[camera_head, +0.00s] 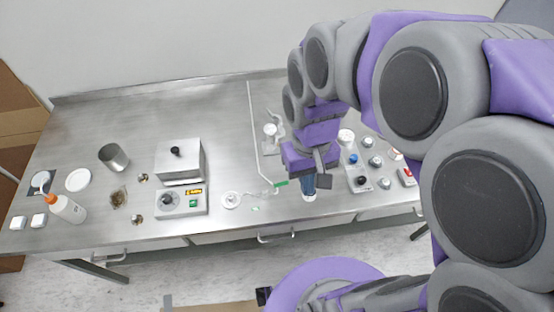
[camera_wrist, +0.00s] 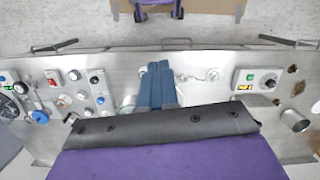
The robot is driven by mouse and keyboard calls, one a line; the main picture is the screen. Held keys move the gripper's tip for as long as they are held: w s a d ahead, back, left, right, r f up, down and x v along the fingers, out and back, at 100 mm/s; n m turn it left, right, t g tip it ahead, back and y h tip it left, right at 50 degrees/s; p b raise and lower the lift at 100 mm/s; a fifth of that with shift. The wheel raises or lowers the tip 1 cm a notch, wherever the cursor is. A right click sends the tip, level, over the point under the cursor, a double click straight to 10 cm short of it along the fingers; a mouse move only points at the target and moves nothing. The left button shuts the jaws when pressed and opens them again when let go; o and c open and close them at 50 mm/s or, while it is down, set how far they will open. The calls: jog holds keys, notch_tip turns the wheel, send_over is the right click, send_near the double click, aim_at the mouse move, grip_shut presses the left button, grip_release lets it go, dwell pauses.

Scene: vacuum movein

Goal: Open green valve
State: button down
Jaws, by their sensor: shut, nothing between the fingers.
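A small green handle (camera_head: 281,183), which looks like the green valve, sits at the lower end of a thin white tube on the steel bench in the head view. My gripper (camera_head: 308,188) is just to its right, pointing down, with a visible gap in the picture; its height above the bench is hard to judge. In the wrist view the blue fingers of my gripper (camera_wrist: 155,68) are together and empty. The green handle cannot be made out there. Clear glass tubing (camera_wrist: 195,76) shows just right of the fingers.
A hotplate-like box with a display (camera_head: 180,202) stands left of the valve. A small green piece (camera_head: 255,209) lies near the front edge. A panel of knobs (camera_head: 365,170) is right of my gripper. A metal cup (camera_head: 113,157) and white bottle (camera_head: 67,209) stand far left.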

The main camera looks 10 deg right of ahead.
send_over(276, 186)
jog(key=s+d, duration=0.1)
notch_tip(276, 186, down, 4)
jog(key=f, duration=0.1)
jog(key=w+f, duration=0.7)
jog(key=w, duration=0.2)
jog(key=s+f, duration=0.1)
jog(key=f, duration=0.2)
jog(key=s+f+b, duration=0.1)
jog(key=f, duration=0.3)
jog(key=s+f, duration=0.1)
jog(key=f, duration=0.3)
jog(key=shift+s+f+b, duration=0.2)
jog(key=shift+b, duration=0.15)
jog(key=shift+s+d+f, duration=0.15)
jog(key=shift+s+f, duration=0.35)
jog(key=shift+s, duration=0.35)
